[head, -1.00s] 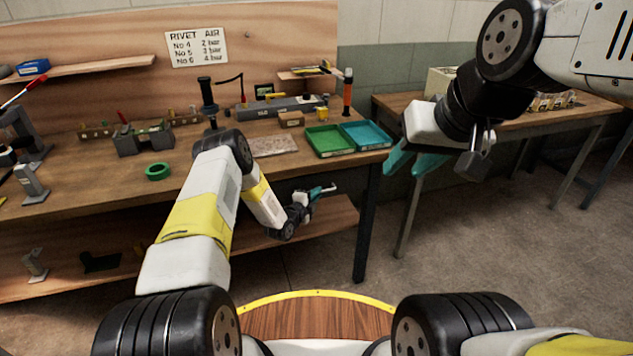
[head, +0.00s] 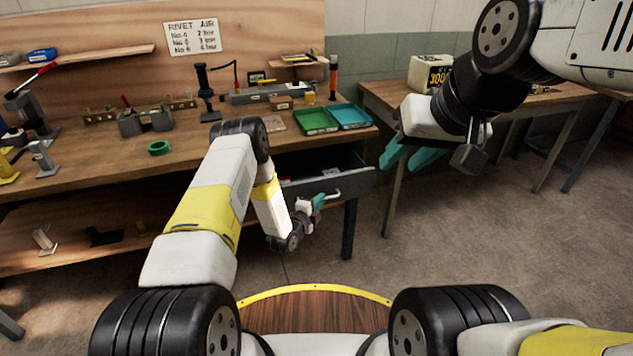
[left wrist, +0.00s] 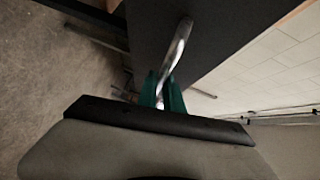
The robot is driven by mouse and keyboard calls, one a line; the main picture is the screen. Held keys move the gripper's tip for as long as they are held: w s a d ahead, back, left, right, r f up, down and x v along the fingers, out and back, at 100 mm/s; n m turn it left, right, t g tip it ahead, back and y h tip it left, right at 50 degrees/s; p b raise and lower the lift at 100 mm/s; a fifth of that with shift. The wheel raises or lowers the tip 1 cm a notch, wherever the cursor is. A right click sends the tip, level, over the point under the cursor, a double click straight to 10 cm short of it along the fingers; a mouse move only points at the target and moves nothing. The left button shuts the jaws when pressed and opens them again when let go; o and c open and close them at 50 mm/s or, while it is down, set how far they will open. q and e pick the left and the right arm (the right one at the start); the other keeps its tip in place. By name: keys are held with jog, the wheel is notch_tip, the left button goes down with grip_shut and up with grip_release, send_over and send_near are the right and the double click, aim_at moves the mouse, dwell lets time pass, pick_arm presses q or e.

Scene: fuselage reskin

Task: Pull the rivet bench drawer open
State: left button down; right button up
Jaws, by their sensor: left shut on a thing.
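The rivet bench (head: 90,171) stands at the left with a brown wooden top. Its grey drawer (head: 350,181) sticks out from under the top at the right end, and part of its dark inside shows. My left gripper (head: 321,200) is at the drawer front, its teal fingers shut on the metal handle (head: 333,194). In the left wrist view the shiny handle bar (left wrist: 179,48) runs between the teal fingers (left wrist: 161,92), with the dark drawer front beyond. My right gripper (head: 405,156) hangs empty to the right of the bench, fingers apart.
A green tray (head: 316,121) and a blue tray (head: 350,116) lie on the bench above the drawer. A second table (head: 385,96) with a box (head: 430,72) stands at the right. A bench leg (head: 349,230) is below the drawer. The floor to the right is clear.

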pick_arm(q)
jog(key=s+d, duration=0.2)
jog(key=s, duration=0.5)
jog(key=shift+s+d, duration=0.15)
jog(key=shift+s, duration=0.15)
jog(key=c, duration=1.5)
grip_release()
jog(key=v, duration=0.7)
jog(key=shift+s, duration=0.35)
